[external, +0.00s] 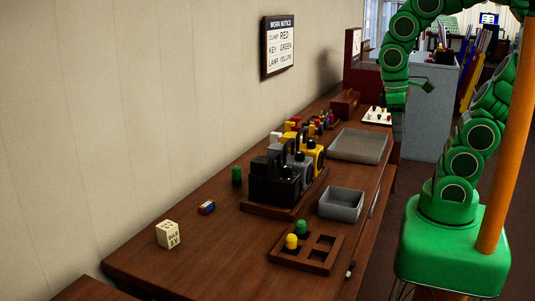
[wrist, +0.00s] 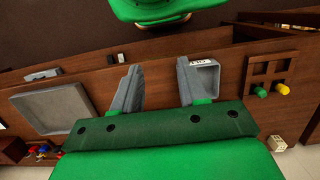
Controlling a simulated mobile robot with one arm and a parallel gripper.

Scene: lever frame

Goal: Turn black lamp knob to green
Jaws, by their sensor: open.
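The black lamp unit (external: 272,184) is the nearest of a row of black, grey and yellow boxes on a wooden base in the external view. Dark upright levers rise from the row. Its knob is too small and dark for me to tell which way it points. My gripper (wrist: 160,64) is open and empty in the wrist view, its two grey fingers wide apart. It is over the table's front edge side, apart from the lever row. The lever row is not visible in the wrist view. A wall notice (external: 279,46) reads clamp red, key green, lamp yellow.
A large grey tray (external: 358,147), a small grey tray (external: 342,205) and a wooden peg holder (external: 283,258) with green and yellow pegs lie along the front. A green cylinder (external: 236,176), a small blue item (external: 207,208) and a lettered cube (external: 168,235) stand left.

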